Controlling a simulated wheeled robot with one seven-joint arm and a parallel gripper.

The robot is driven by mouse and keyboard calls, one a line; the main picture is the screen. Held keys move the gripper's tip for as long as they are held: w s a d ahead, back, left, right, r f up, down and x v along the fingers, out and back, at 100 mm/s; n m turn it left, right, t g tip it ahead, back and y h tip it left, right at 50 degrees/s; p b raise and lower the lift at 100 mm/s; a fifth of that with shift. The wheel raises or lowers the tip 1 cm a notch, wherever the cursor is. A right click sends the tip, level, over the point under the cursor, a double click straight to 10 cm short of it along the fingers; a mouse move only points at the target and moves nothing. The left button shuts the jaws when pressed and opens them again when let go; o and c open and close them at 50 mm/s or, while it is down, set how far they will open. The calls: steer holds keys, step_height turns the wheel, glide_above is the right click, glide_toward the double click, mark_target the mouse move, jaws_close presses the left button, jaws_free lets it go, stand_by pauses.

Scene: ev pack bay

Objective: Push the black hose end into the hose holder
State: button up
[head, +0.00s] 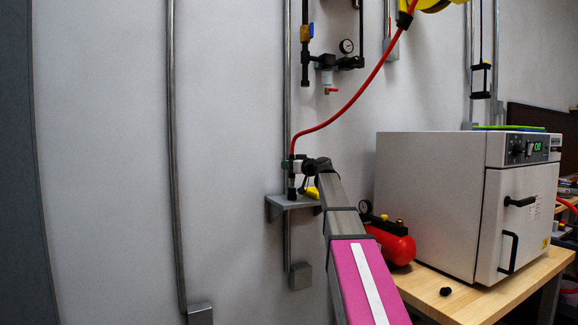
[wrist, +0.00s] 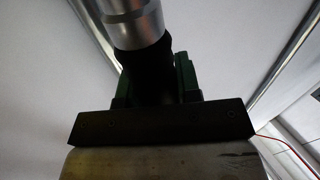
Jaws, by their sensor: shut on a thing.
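My gripper (head: 297,168) is at the wall, just above a small grey shelf (head: 277,203). In the wrist view its green-edged jaws (wrist: 152,82) are shut on the black hose end (wrist: 148,62). A silver metal cylinder (wrist: 136,24) continues from the black part, toward the top of that view. The red hose (head: 352,101) runs down from the top right to my gripper. A small dark upright piece (head: 291,194) stands at the shelf, below the gripper. I cannot tell whether it is the holder or part of the hose end, nor whether they touch.
A yellow reel (head: 432,4) hangs at the top. Pipes with a gauge (head: 346,46) and valve are above the shelf. A red compressor tank (head: 392,243) and white oven (head: 430,200) stand on a wooden bench (head: 430,297) at right.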

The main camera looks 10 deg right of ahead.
steer(key=shift+f, duration=0.2)
steer(key=shift+r, duration=0.1)
stand_by(0.5)
steer(key=o, duration=1.5)
steer(key=shift+s, duration=0.1)
steer(key=v, duration=1.1)
steer(key=c, duration=0.6)
steer(key=shift+c, duration=0.2)
